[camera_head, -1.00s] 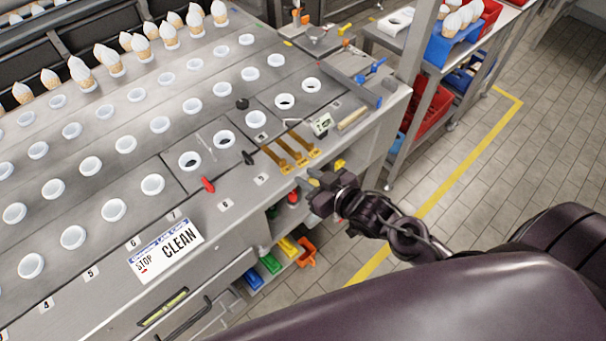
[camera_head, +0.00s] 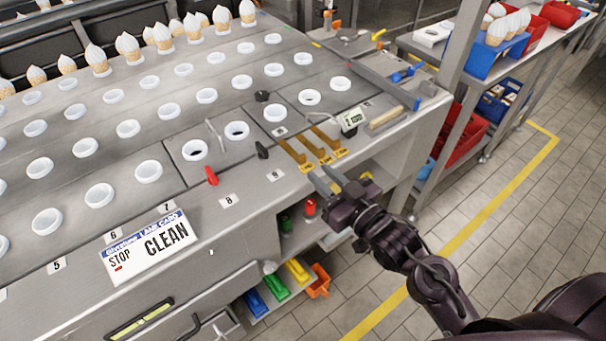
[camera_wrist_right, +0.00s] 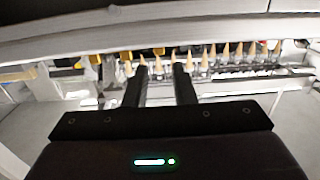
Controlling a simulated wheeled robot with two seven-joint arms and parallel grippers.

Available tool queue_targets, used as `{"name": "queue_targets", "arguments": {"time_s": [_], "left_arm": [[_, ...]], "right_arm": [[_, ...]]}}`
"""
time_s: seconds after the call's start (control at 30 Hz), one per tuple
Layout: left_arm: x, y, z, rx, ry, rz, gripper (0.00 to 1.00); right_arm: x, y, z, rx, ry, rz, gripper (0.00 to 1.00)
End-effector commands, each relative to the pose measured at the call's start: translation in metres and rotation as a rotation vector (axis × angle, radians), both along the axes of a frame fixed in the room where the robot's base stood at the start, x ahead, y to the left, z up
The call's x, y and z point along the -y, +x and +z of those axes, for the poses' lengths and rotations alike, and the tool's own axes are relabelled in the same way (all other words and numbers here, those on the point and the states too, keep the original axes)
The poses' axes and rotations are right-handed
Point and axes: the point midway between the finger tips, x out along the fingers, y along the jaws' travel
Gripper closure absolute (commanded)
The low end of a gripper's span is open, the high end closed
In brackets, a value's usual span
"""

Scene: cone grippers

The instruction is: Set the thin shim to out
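Three brass-coloured shim strips lie side by side at the bench's front edge in the head view: a left one (camera_head: 291,151), a middle one (camera_head: 311,147) and a right one (camera_head: 327,138). Their small end labels are too small to read, so I cannot tell which is the thin one. My right gripper (camera_head: 326,179) is just in front of the strips' near ends, its fingers pointing at them. In the right wrist view the gripper (camera_wrist_right: 161,72) has its two dark fingers apart with nothing seen between them. My left gripper is not in view.
A small digital gauge (camera_head: 352,121) and a tan block (camera_head: 385,117) lie right of the strips. A black knob (camera_head: 262,150) and a red handle (camera_head: 211,175) are to the left. Below the bench edge are coloured scoops (camera_head: 297,270).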

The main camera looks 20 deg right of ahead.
Motion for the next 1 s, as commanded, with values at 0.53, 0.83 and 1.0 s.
{"name": "queue_targets", "arguments": {"time_s": [0.53,0.83,1.0], "left_arm": [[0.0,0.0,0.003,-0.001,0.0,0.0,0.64],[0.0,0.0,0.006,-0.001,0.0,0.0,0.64],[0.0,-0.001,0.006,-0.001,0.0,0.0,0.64]], "right_arm": [[-0.018,0.052,0.003,0.023,0.007,-0.002,0.76],[-0.026,0.073,0.001,0.022,0.006,-0.002,0.76],[-0.026,0.073,0.0,0.021,0.006,-0.002,0.76]]}}
